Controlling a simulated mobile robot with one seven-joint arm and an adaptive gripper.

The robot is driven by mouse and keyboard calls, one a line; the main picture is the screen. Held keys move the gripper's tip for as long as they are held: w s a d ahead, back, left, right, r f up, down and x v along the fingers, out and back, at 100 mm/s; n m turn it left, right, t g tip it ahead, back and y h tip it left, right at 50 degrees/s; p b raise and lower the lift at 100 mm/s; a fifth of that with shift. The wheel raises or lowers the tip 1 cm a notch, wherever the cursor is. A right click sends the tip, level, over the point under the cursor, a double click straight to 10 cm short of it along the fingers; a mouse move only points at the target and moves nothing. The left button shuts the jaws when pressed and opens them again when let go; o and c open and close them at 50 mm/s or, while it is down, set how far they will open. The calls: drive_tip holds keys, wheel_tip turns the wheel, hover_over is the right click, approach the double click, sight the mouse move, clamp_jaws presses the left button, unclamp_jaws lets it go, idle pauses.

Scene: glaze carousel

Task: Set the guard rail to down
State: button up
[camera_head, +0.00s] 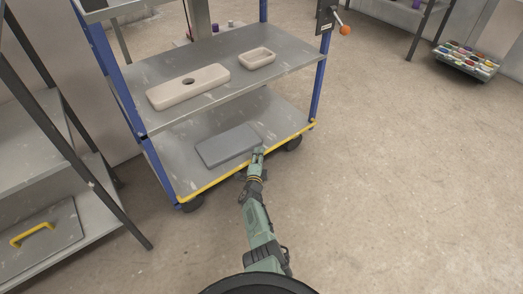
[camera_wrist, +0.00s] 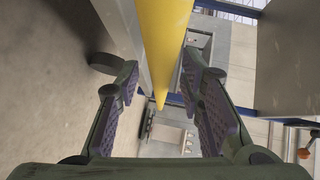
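The guard rail is a yellow bar (camera_head: 215,184) along the front edge of the cart's bottom shelf in the head view, low and level with that shelf. In the wrist view the yellow bar (camera_wrist: 165,40) runs from the top centre down between my fingers. My gripper (camera_head: 258,153) is at the rail, right of its middle, and hides a short piece of it. In the wrist view my gripper (camera_wrist: 160,78) is open, one purple-padded finger on each side of the bar, with gaps showing. I cannot tell whether either finger touches it.
The cart has blue posts and grey shelves. A grey slab (camera_head: 228,145) lies on the bottom shelf; a pale block (camera_head: 188,88) and a small dish (camera_head: 257,58) are above. An orange-knobbed lever (camera_head: 345,30) is at the right. A rack (camera_head: 90,215) stands left.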

drive_tip(key=shift+w+d, duration=0.1)
drive_tip(key=shift+w, duration=0.45)
drive_tip(key=shift+c, duration=0.5)
clamp_jaws()
